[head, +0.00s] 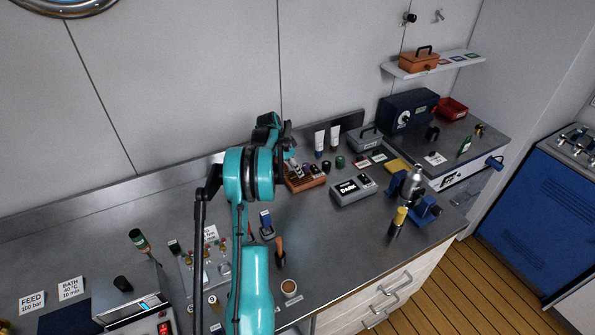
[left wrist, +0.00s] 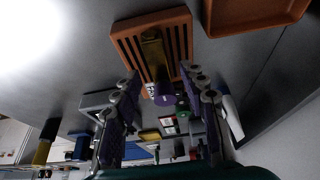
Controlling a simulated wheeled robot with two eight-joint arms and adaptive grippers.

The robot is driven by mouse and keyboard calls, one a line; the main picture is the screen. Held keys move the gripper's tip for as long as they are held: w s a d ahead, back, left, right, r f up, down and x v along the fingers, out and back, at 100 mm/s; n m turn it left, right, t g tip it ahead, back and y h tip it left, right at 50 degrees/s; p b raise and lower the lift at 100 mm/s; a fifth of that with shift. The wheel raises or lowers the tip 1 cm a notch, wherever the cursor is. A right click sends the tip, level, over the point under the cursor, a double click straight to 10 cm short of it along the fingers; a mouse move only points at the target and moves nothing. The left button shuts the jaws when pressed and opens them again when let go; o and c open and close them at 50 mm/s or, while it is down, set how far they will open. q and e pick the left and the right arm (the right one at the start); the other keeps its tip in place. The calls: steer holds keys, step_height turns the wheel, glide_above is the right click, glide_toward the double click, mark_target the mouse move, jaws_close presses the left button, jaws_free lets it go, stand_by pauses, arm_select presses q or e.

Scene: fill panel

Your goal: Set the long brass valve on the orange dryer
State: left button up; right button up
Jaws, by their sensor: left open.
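The orange dryer (head: 306,184), a slatted block, sits on the steel bench, partly hidden behind my left arm in the head view. It also shows at the top of the left wrist view (left wrist: 180,38). A long brass valve (left wrist: 153,58) with a purple end (left wrist: 164,96) lies over its slats in that view. It looks to rest on the dryer, though its underside is hidden. My left gripper (head: 288,160) is at the dryer. In the left wrist view its open fingers (left wrist: 158,80) stand on either side of the valve's purple end, with gaps visible.
A grey DARK box (head: 353,190), white tubes (head: 320,141) and a blue vise (head: 425,209) stand right of the dryer. An orange tray (left wrist: 295,30) is at the wrist view's top right.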

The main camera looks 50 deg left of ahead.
arm_select(q)
steer(key=d+p+v, duration=0.1)
steer(key=v, duration=0.9)
steer(key=s+d+r+n, duration=0.1)
steer(key=d+r, duration=0.3)
steer(key=d, duration=0.6)
steer(key=d+r+y, duration=0.1)
steer(key=d+r, duration=0.3)
steer(key=d, duration=0.5)
steer(key=s+d+r+n, duration=0.1)
steer(key=d+r, duration=0.2)
steer(key=d, duration=0.7)
steer(key=s+d+f+n+t, duration=0.1)
steer(key=s+d+f+t, duration=0.2)
steer(key=s+d, duration=1.3)
steer(key=d+f, duration=0.1)
steer(key=d, duration=0.1)
steer(key=shift+d+f, duration=0.25)
steer(key=shift+f, duration=0.15)
